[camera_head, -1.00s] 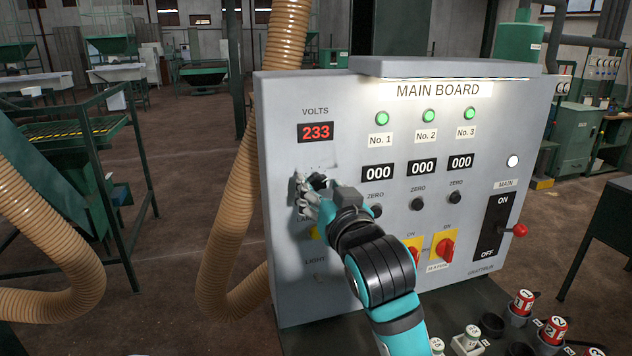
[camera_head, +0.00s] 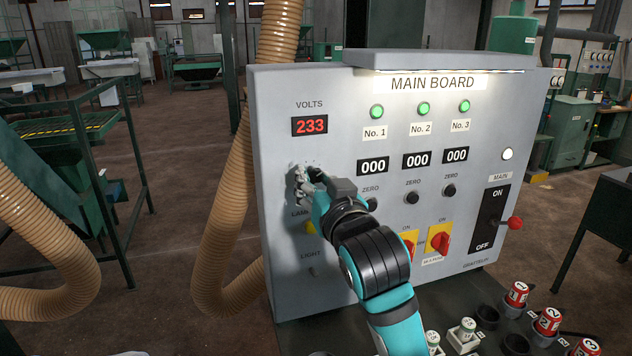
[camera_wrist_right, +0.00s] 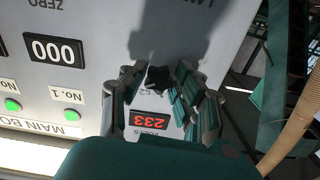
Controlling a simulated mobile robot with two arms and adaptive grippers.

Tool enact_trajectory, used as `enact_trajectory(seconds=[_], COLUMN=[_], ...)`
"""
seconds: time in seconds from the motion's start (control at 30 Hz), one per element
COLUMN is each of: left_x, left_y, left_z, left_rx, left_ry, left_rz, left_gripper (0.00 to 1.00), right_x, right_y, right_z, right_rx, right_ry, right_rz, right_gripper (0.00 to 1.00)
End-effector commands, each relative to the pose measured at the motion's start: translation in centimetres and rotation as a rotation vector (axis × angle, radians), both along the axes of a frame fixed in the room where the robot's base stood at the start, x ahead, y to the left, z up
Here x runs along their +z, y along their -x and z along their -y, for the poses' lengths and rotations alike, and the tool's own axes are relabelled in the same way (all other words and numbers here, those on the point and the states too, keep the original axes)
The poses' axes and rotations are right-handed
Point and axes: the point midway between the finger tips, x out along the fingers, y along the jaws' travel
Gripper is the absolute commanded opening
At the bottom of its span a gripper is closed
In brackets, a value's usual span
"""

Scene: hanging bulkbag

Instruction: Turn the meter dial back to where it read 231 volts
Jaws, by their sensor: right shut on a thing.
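The volts display (camera_head: 310,125) on the main board (camera_head: 330,290) reads 233 in red. It also shows upside down in the right wrist view (camera_wrist_right: 149,118). The meter dial is a black knob (camera_wrist_right: 158,76) below the display. My right gripper (camera_wrist_right: 157,82) has its fingers on both sides of the knob and is shut on it. In the head view my right gripper (camera_head: 304,182) is against the panel and hides most of the knob. My left gripper is not in view.
A yellow lamp switch (camera_head: 311,228) and a light switch (camera_head: 312,271) sit below the dial. ZERO knobs (camera_head: 412,198), rotary switches (camera_head: 439,243) and the red-handled main switch (camera_head: 514,222) are to the right. A ribbed hose (camera_head: 222,240) hangs left of the board. Labelled red plugs (camera_head: 517,294) stand at front right.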

Motion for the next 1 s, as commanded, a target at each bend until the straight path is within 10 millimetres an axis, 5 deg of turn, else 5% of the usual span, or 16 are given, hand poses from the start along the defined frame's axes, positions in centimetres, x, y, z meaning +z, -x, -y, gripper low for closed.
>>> enact_trajectory(seconds=[0.37,1.0], left_x=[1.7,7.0], left_y=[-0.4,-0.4], left_z=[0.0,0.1], left_rx=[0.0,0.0], left_ry=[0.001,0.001], left_rz=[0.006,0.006], left_gripper=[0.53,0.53], right_x=[0.2,0.4], right_y=[-0.1,-0.2], right_z=[0.1,0.4], right_rx=[-0.001,-0.001], right_ry=[0.146,0.711], right_rz=[0.045,0.229], right_gripper=[0.0,0.0])
